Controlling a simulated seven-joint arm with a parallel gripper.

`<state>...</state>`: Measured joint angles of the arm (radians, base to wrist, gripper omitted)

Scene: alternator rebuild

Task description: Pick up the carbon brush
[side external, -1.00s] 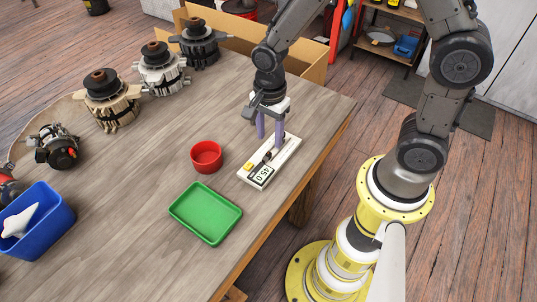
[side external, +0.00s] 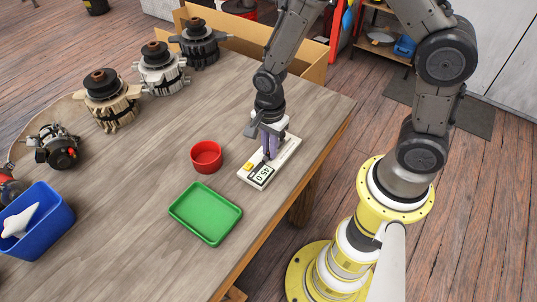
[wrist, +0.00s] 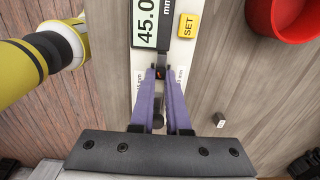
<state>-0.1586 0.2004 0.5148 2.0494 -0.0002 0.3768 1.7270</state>
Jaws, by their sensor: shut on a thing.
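My gripper (wrist: 160,75) points down over the white gauge with its two purple fingers close together. The fingers also show in the side view (side external: 270,156), low over the gauge. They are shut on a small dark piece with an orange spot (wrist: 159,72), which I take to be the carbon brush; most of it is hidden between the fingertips. The white gauge (side external: 287,153) lies flat on the table, its display reading 45.0 mm. I cannot tell whether the brush still touches the gauge.
A red bowl (side external: 206,154) and a green tray (side external: 205,214) are left of and in front of the gauge. Several alternator parts (side external: 112,102) and a blue bin (side external: 42,232) stand farther left.

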